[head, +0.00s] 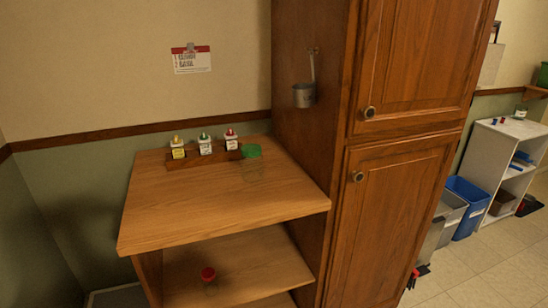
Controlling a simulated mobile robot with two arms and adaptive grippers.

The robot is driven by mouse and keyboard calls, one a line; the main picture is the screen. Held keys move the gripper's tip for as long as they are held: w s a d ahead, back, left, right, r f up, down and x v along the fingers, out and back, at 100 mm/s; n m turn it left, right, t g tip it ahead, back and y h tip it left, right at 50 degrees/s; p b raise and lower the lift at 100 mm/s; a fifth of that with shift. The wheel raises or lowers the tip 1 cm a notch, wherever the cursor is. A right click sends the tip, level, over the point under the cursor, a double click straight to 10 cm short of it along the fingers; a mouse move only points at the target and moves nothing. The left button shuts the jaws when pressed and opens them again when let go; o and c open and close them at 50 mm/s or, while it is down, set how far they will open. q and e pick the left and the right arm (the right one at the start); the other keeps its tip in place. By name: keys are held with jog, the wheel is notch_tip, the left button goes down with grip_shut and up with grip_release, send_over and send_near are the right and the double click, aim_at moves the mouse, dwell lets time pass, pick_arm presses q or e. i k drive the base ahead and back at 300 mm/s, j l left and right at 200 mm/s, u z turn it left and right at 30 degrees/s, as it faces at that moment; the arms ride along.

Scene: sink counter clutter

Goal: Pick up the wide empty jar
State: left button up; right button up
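A clear, see-through jar with a green lid (251,150) stands upright on the wooden top surface, right of the small bottles. It looks wide and empty, though its body is faint against the wood. A second, narrower-looking clear jar with a red lid (208,273) stands on the shelf below; its contents are hard to make out. Neither of my grippers is in view.
A wooden rack (180,163) with three small bottles stands on the wooden unit (190,220), whose front top is clear. A tall wooden cabinet (400,160) rises close on the right, with a hanging metal cup (304,96). Bins (465,205) stand farther right.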

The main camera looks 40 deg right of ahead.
aim_at(251, 168)
jog(key=z, duration=1.1)
